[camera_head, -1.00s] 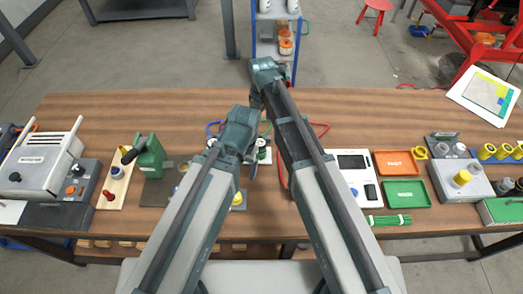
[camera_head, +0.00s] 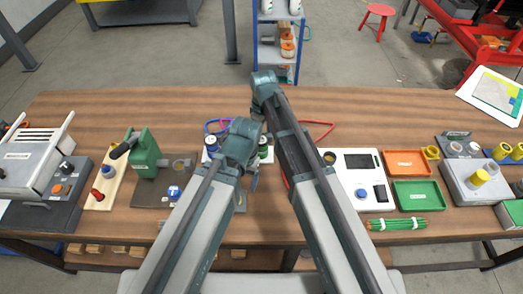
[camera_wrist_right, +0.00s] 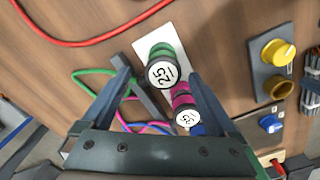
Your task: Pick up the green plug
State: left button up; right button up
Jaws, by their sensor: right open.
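The green plug (camera_wrist_right: 161,62) stands upright in a white block (camera_wrist_right: 150,38), its round end marked 25 facing the camera in the right wrist view. In the head view it shows partly between my arms (camera_head: 264,152). My right gripper (camera_wrist_right: 160,78) is open, with one finger on each side of the plug and gaps still visible. In the head view my right gripper (camera_head: 255,168) is mostly hidden by my arms. A magenta plug (camera_wrist_right: 183,98) and a partly hidden blue plug (camera_wrist_right: 198,130) stand in the same row. My left gripper cannot be made out.
Green (camera_wrist_right: 92,78) and red (camera_wrist_right: 95,40) cables lie near the block. A panel with a yellow knob (camera_wrist_right: 278,52) is to its right in the wrist view. In the head view, orange (camera_head: 404,163) and green (camera_head: 417,193) trays are right.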

aim_at(262, 140)
pick_arm(q)
notch_tip(262, 140, down, 4)
jog(key=b, duration=0.3)
jog(key=shift+f, duration=0.1)
pick_arm(e)
jog(key=f, duration=0.4)
jog(key=shift+s+a+f, duration=0.1)
jog(key=shift+s, duration=0.1)
grip_shut()
